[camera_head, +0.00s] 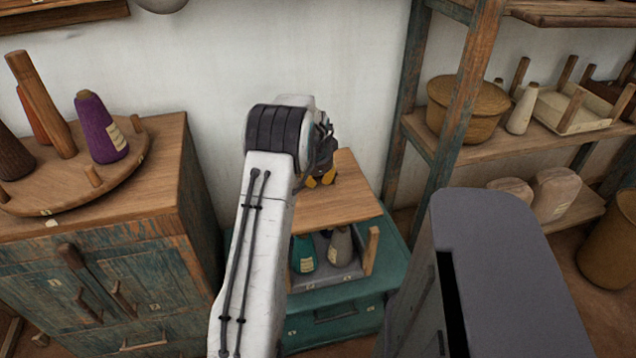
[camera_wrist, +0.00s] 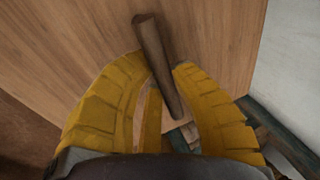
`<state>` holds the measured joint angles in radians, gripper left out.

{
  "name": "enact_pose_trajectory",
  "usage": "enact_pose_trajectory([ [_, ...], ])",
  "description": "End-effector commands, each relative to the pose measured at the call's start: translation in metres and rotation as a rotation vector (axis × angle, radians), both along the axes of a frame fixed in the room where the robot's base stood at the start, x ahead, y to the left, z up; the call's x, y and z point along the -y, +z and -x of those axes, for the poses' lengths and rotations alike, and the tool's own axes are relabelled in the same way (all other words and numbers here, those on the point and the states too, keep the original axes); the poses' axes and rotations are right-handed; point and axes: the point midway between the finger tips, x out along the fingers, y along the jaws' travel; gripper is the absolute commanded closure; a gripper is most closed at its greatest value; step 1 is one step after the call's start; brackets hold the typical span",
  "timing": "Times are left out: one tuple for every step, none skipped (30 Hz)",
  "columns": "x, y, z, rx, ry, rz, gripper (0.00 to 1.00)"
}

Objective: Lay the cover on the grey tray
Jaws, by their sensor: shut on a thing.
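The cover (camera_head: 345,205) is a flat wooden board, held roughly level over the grey tray (camera_head: 345,273). In the wrist view the board (camera_wrist: 215,45) fills much of the picture, with a dark round peg handle (camera_wrist: 158,62) between the yellow fingers. My gripper (camera_head: 322,179) is shut on this handle. The tray sits on a teal cabinet and holds a teal cone (camera_head: 303,254) and a grey cone (camera_head: 340,246). A wooden post (camera_head: 372,250) stands at its right front. The cover and my arm hide the tray's back and left; I cannot tell whether the cover touches the posts.
The teal cabinet (camera_head: 335,318) stands against the white wall. A worn wooden cabinet (camera_head: 110,270) at left bears a round board with a purple cone (camera_head: 100,128). A shelf rack (camera_head: 470,80) with a basket (camera_head: 466,105) stands at right.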

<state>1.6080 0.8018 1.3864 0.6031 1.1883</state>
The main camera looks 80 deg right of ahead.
Motion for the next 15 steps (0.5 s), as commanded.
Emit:
enact_pose_trajectory([
  [0.001, -0.002, 0.0, 0.0, 0.0, 0.004, 1.0],
  [0.001, -0.002, 0.0, 0.0, 0.0, 0.004, 1.0],
  [0.002, -0.003, 0.0, -0.001, 0.0, 0.004, 1.0],
  [0.002, -0.004, 0.0, -0.001, 0.0, 0.004, 1.0],
  [0.002, -0.004, 0.0, 0.0, 0.0, 0.004, 1.0],
  [0.001, -0.005, 0.0, 0.0, 0.0, 0.004, 1.0],
  [0.001, -0.006, 0.0, 0.0, 0.0, 0.004, 1.0],
  [0.001, -0.007, 0.0, 0.0, 0.0, 0.004, 1.0],
  [0.001, -0.009, 0.0, 0.0, 0.0, 0.003, 1.0],
  [0.001, -0.01, 0.0, 0.0, 0.0, 0.003, 1.0],
  [0.001, -0.012, 0.0, 0.0, 0.0, 0.003, 1.0],
  [0.001, -0.014, 0.0, 0.0, 0.0, 0.003, 1.0],
  [0.001, -0.015, 0.0, 0.0, 0.0, 0.003, 1.0],
  [0.001, -0.017, 0.0, 0.0, 0.0, 0.003, 1.0],
  [0.001, -0.019, 0.0, 0.0, 0.0, 0.002, 1.0],
])
